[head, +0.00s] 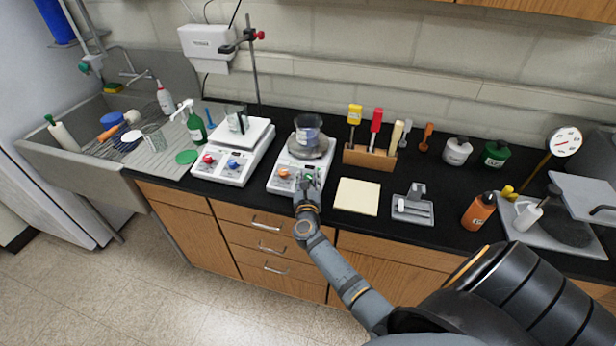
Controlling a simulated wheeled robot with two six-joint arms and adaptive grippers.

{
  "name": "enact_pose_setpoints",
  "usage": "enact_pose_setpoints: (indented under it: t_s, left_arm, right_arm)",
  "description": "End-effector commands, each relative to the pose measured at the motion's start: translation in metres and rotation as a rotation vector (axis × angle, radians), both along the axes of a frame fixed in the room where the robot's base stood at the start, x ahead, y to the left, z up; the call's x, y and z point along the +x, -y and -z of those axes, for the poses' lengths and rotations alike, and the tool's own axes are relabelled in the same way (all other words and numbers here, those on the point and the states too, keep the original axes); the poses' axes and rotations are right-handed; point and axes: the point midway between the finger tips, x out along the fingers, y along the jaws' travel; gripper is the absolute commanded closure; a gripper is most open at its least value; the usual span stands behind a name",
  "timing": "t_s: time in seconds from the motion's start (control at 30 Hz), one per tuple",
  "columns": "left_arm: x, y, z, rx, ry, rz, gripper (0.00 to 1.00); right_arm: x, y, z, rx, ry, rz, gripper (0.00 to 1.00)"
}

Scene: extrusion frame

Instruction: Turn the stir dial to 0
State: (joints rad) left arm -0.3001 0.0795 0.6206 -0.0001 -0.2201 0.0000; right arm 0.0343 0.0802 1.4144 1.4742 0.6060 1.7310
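The white hotplate stirrer (279,183) in the middle of the bench carries a glass beaker (308,123) on its round plate. An orange dial (284,173) shows on the left of its front panel. My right gripper (304,182) is at the right part of that panel, and a small green bit shows beside its fingers. The gripper covers most of that area, so a dial there is largely hidden, and I cannot tell whether the fingers touch or grip it. Dial markings are too small to read. My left gripper is not in view.
A second white stirrer (233,155) with red and blue dials stands just left. A wooden tool rack (369,158), a yellow notepad (357,197) and a grey tray (413,210) are to the right. The sink (62,160) is at far left. Drawers lie below the bench edge.

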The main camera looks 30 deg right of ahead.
Motion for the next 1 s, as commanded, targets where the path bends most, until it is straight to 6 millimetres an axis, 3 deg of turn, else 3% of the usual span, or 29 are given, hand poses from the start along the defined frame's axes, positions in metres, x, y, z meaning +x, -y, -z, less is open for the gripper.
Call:
enact_pose_setpoints:
  t_s: [0.03,0.23,0.67,1.0]
  left_arm:
    - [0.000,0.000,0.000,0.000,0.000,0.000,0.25]
    - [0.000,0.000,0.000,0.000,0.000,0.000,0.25]
    - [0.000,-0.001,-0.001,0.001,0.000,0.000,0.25]
    - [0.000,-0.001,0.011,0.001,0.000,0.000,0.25]
  right_arm:
    - [0.000,0.000,0.000,0.000,0.000,0.000,0.76]
    - [0.000,0.000,0.000,0.000,0.000,0.000,1.00]
    - [0.000,0.002,0.000,-0.017,-0.016,-0.094,1.00]
    - [0.000,0.001,0.003,-0.060,-0.062,-0.377,1.00]
